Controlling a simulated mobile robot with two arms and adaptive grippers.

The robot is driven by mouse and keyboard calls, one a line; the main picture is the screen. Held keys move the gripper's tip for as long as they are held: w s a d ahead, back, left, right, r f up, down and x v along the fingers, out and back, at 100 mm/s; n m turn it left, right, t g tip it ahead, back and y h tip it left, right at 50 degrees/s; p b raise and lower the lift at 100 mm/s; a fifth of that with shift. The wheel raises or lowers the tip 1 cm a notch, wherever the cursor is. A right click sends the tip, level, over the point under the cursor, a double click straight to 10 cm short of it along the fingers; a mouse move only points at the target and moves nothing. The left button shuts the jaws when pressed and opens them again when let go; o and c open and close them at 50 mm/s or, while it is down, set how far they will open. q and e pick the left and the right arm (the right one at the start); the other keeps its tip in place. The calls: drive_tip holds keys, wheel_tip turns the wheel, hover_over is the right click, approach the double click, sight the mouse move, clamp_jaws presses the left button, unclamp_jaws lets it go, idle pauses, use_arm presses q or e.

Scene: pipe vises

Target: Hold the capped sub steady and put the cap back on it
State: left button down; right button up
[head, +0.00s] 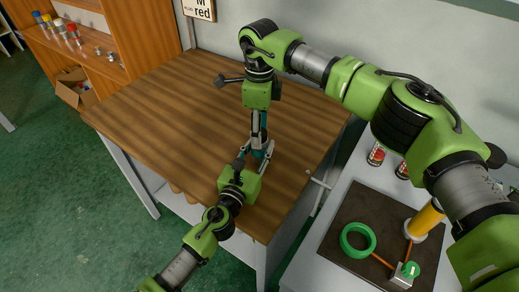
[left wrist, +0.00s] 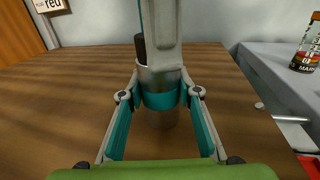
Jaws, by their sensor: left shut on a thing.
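The sub (left wrist: 158,118) is a grey metal cylinder standing upright on the wooden table, with a teal band showing around its middle in the left wrist view. My left gripper (left wrist: 160,92) is shut on it, one finger on each side. In the head view my left gripper (head: 257,152) reaches it low from the front. My right gripper (head: 259,128) points straight down over the top of the sub. In the left wrist view a pale part of it hides much of the sub's top. I cannot make out the cap or whether the right fingers hold it.
The wooden table (head: 165,105) is otherwise clear. At the right, a white bench carries a dark mat (head: 345,250) with a green ring (head: 357,240), a yellow cylinder (head: 427,217) and small cans (head: 376,154). A shelf (head: 88,42) with bottles stands at the back left.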

wheel_tip(320, 180, up, 12)
idle(0.6)
use_arm(q)
drive_tip(key=c, duration=1.4)
unclamp_jaws()
drive_tip(key=shift+c, duration=0.2)
drive_tip(key=v, duration=1.2)
